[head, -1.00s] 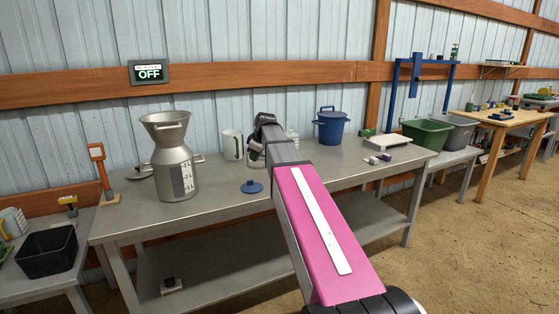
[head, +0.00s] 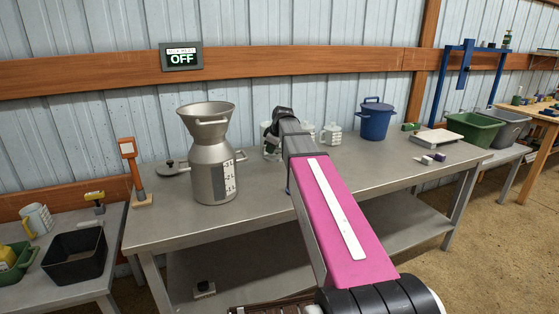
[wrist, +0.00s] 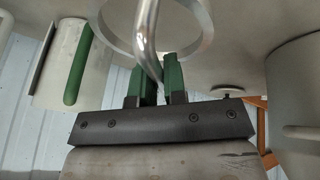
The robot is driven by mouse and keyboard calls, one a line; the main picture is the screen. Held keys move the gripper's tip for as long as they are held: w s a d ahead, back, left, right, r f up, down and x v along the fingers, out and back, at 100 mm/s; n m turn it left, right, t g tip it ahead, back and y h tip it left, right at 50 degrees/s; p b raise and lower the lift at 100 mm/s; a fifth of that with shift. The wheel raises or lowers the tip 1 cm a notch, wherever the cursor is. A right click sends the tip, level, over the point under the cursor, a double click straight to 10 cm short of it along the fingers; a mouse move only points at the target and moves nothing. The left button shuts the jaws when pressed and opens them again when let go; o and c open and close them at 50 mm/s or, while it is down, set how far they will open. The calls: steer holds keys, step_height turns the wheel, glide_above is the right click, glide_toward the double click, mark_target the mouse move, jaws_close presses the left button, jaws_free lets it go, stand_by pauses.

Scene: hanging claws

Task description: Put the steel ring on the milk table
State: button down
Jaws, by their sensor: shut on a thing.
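My gripper (wrist: 155,85) shows in the wrist view with two green fingers shut on a curved steel rod. The rod belongs to, or lies across, the round steel ring (wrist: 112,28) at the top of that view. The ring is cut off by the frame edge. In the head view my arm hides the gripper and the ring. The milk table (head: 258,204) is the long steel table along the wall, and my arm reaches over it. I cannot tell whether the ring touches its top.
White mugs (head: 331,134) and a blue lidded pot (head: 376,121) stand toward the back. A black bin (head: 76,257) sits on the left side table. The front left tabletop is clear.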

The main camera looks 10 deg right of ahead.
steer(key=shift+f, duration=2.9)
steer(key=c, duration=1.2)
jaws_free()
steer(key=shift+f, duration=0.1)
steer(key=shift+o, duration=0.2)
steer(key=v, duration=1.2)
